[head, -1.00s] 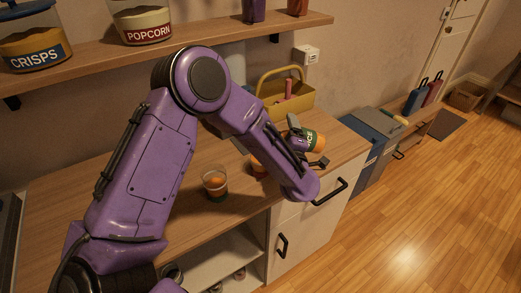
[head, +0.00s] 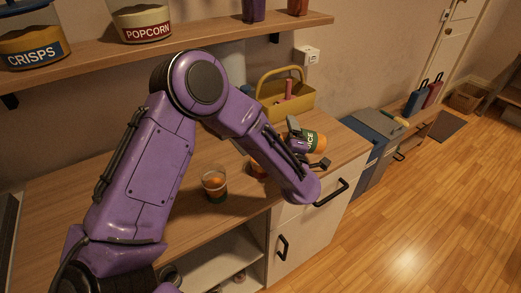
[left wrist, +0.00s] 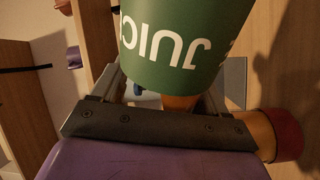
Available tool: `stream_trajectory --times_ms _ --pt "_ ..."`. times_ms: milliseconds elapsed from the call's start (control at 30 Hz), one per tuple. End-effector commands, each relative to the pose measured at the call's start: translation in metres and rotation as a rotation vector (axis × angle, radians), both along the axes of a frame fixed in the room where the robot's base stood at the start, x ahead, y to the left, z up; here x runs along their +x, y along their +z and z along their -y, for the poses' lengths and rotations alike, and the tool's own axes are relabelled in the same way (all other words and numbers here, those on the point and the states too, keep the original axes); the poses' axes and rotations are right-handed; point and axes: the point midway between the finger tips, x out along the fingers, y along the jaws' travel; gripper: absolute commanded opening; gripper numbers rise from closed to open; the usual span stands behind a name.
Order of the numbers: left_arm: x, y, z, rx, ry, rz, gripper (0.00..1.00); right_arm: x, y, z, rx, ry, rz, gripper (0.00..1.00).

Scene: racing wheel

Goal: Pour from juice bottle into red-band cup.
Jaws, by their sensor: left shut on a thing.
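The juice bottle (head: 318,142), orange with a green label, is held tilted far over, roughly on its side, above the counter's right part. My left gripper (head: 305,146) is shut on it. In the left wrist view its green label (left wrist: 180,45) fills the upper middle, and the fingers (left wrist: 108,82) flank it. A cup with a dark red band (left wrist: 289,135) and orange above the band shows at lower right there. In the head view an orange patch, likely this cup (head: 258,170), is mostly hidden behind my forearm. The bottle's mouth and any stream are hidden. My right gripper is out of view.
A yellow basket (head: 290,102) stands behind the bottle. The shelf above holds crisps (head: 33,40) and popcorn (head: 141,22) jars.

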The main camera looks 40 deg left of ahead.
Motion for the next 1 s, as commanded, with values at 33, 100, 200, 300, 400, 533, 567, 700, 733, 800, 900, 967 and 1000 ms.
stream_trajectory --times_ms 33,100,200,300,400,533,567,700,733,800,900,967,1000 --pt "0.0003 -0.0005 0.0001 -0.003 0.000 0.004 0.26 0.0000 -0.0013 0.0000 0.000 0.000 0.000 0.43" --pt "0.0004 -0.0012 0.0002 -0.006 0.000 0.007 0.26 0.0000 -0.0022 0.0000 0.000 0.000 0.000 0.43" --pt "0.0005 -0.0022 0.0003 -0.011 0.000 0.011 0.26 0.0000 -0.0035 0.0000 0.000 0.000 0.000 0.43" --pt "0.0005 -0.0032 0.0004 -0.015 0.000 0.015 0.26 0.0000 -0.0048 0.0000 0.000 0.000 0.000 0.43" --pt "0.0006 -0.0042 0.0005 -0.019 0.000 0.018 0.26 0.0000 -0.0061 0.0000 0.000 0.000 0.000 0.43" --pt "0.0008 -0.0047 0.0007 -0.025 -0.001 0.023 0.26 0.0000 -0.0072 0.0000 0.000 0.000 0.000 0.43" --pt "0.0009 -0.0047 0.0008 -0.026 0.000 0.025 0.26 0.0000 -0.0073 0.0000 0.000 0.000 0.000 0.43" --pt "0.0010 -0.0047 0.0009 -0.033 0.000 0.031 0.26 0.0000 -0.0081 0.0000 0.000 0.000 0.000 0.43" --pt "0.0010 -0.0047 0.0009 -0.035 0.000 0.032 0.26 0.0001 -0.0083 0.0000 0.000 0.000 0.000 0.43" --pt "0.0012 -0.0048 0.0011 -0.037 0.000 0.035 0.26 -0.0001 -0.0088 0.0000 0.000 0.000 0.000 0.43" --pt "0.0012 -0.0048 0.0011 -0.042 0.000 0.039 0.26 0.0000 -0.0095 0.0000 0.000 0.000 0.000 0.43" --pt "0.0012 -0.0049 0.0011 -0.045 0.001 0.042 0.26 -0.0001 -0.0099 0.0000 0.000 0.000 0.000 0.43" --pt "0.0013 -0.0050 0.0012 -0.046 0.000 0.043 0.26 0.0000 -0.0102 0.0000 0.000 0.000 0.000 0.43"
